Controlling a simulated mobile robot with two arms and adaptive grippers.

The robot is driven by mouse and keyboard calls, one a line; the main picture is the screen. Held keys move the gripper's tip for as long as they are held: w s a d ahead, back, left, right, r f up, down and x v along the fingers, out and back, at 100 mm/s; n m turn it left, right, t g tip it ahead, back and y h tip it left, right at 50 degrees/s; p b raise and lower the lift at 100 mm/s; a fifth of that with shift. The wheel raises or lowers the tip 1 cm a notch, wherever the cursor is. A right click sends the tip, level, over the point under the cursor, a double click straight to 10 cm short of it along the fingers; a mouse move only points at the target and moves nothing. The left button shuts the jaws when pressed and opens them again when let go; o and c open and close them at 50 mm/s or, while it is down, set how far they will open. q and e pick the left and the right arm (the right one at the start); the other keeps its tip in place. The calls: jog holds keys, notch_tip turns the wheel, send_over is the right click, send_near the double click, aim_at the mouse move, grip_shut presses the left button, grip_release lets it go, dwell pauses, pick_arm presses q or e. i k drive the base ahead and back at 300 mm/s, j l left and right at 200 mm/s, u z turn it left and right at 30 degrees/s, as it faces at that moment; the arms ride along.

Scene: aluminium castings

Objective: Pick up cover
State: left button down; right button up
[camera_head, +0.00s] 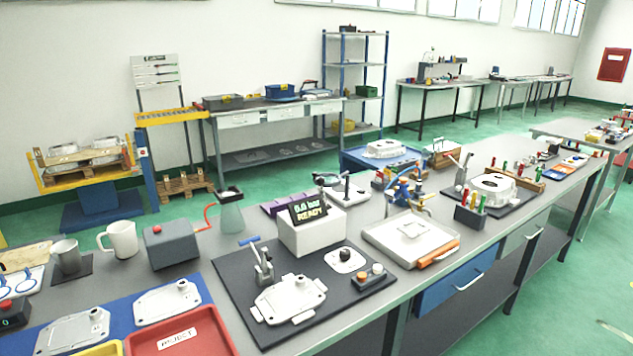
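Two flat grey aluminium castings that look like covers lie on a blue mat (122,317) at the lower left. One cover (75,333) is nearer the front edge, the other cover (167,300) is to its right and further back. A similar flat casting (290,298) sits on a dark mat (240,300) in front of a white box with a display (312,230), beside a small upright clamp (263,266). Which of them is the cover meant is not clear. Neither of my grippers shows in the view.
A red labelled tray (215,338) and the edge of a yellow tray (100,349) border the blue mat. A grey box with a red button (172,245), a white mug (120,239) and a metal cup (66,256) stand behind. A light tray (385,252) lies further right.

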aim_at(282, 302)
jog(key=l+u, duration=0.1)
jog(key=u, duration=0.2)
jog(key=i+l+u, duration=0.1)
jog(key=u, duration=0.2)
jog(key=i+l+u, duration=0.2)
jog(key=l+u, duration=0.15)
jog(key=l, duration=0.65)
jog(key=l+u, duration=0.3)
jog(key=l, duration=0.7)
jog(key=i+l, duration=0.05)
